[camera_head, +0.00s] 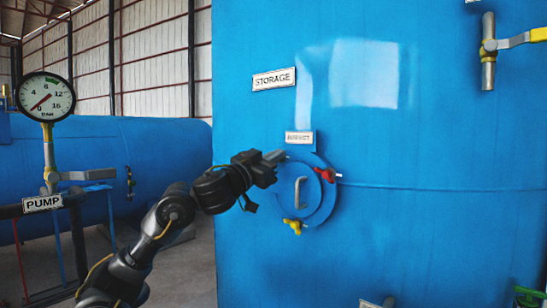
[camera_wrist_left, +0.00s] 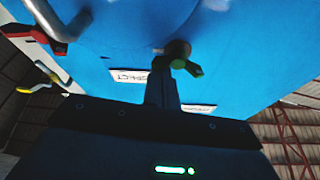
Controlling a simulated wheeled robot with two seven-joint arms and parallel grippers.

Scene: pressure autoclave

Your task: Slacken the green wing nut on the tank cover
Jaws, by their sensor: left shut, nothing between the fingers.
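The round blue tank cover (camera_head: 313,206) is on the front of the big blue storage tank, with a grey handle (camera_head: 299,190) in its middle. My left gripper (camera_head: 274,157) is at the cover's upper edge, fingers shut and empty. In the left wrist view, the green wing nut (camera_wrist_left: 186,63) is just past the tips of my left gripper (camera_wrist_left: 163,78); whether they touch is unclear. The gripper hides this nut in the head view. A red wing nut (camera_head: 326,174) is at the cover's right and a yellow one (camera_head: 293,226) at its lower edge. My right gripper is out of view.
An INSPECT label (camera_head: 299,138) is just above the cover, and a STORAGE label (camera_head: 274,79) higher up. A grey pipe with a yellow-handled valve (camera_head: 489,50) is at the upper right. A pressure gauge (camera_head: 45,97) stands at the left above the PUMP label (camera_head: 43,204).

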